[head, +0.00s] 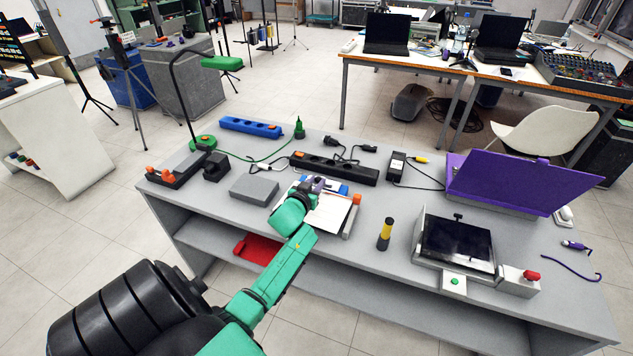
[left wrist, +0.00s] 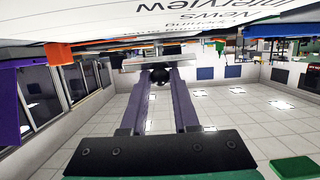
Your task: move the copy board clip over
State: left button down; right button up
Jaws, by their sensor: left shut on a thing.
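The copy board (head: 347,229) lies on the grey table with a white printed sheet (head: 328,213) on it. My left gripper (head: 314,186) is at the board's far edge, and my green wrist covers the board's left part. In the left wrist view the purple fingers (left wrist: 160,80) are shut on the clip, which shows as a pale metal bar (left wrist: 150,63) with a dark part between the fingertips. The sheet (left wrist: 200,18) fills the top of that view, close to the fingers. In the head view the clip is mostly hidden by the gripper. My right gripper is not in view.
A black power strip (head: 335,168) lies just behind the board. A grey box (head: 254,188) is to its left, and a yellow-black cylinder (head: 385,235) stands to its right. A tablet-like screen (head: 457,243) and a purple panel (head: 520,187) occupy the table's right side.

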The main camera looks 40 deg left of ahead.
pick_arm(q)
jog(key=shift+s+d+f, duration=0.15)
jog(key=shift+s+f, duration=0.25)
jog(key=shift+f, duration=0.4)
jog(key=shift+s+d+f+b, duration=0.1)
jog(key=shift+s+f+b, duration=0.15)
jog(key=shift+f+b, duration=0.6)
jog(key=c, duration=0.6)
grip_release()
jog(key=shift+r, duration=0.1)
